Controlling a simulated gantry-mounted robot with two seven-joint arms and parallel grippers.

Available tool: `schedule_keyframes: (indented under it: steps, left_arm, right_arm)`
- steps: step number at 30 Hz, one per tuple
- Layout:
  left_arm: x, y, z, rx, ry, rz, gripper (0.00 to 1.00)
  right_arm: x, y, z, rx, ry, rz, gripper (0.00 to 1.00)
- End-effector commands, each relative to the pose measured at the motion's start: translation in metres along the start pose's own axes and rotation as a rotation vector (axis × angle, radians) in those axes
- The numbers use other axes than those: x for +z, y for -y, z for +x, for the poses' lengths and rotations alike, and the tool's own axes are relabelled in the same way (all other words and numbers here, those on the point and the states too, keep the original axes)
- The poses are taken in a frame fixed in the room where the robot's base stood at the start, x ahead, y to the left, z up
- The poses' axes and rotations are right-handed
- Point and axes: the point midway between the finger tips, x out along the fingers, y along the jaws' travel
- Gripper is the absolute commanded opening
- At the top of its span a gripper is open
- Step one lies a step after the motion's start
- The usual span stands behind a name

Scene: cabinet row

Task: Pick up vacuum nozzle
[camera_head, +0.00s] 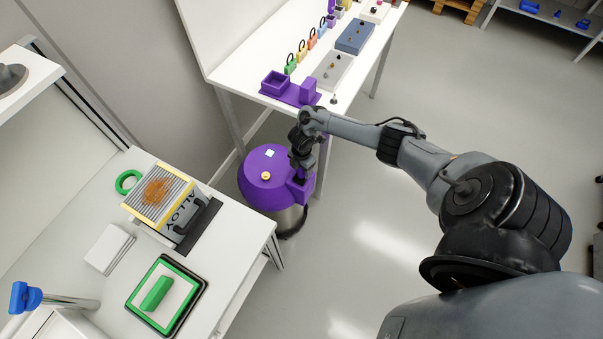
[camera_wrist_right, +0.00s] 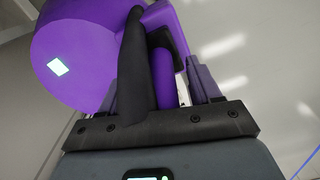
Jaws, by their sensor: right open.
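A vacuum with a purple lid (camera_head: 265,178) and a metal lower body stands on the floor between the two tables. It also shows in the right wrist view (camera_wrist_right: 85,45). My right gripper (camera_head: 299,172) points down at the vacuum's right side. In the right wrist view, my open right gripper (camera_wrist_right: 155,85) has a purple upright piece (camera_wrist_right: 164,75), which looks like the nozzle, between its fingers. A thick black hose (camera_wrist_right: 132,65) rises beside it. I cannot tell whether the fingers touch either. My left gripper is not in view.
A white table (camera_head: 235,72) with a purple holder (camera_head: 290,92), padlocks and trays stands behind the vacuum. A white bench (camera_head: 240,232) at left carries a filter (camera_head: 158,190) and a green-framed tray (camera_head: 165,298). Floor to the right is clear.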

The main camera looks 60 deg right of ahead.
Motion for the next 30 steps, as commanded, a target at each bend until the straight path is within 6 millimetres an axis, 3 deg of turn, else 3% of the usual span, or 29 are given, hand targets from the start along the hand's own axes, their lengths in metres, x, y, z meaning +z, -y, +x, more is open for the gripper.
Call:
schedule_keyframes:
  steps: [6,18,30]
  left_arm:
    - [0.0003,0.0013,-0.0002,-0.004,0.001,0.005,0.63]
    - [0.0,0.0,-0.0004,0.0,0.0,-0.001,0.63]
    - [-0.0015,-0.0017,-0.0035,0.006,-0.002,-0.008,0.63]
  right_arm:
    - [0.0002,0.0,-0.0001,0.0,0.0,0.0,0.63]
    - [0.0003,0.0001,-0.0001,0.0,0.0,0.001,0.02]
    - [0.0005,-0.0003,-0.0066,0.001,0.0,0.001,0.02]
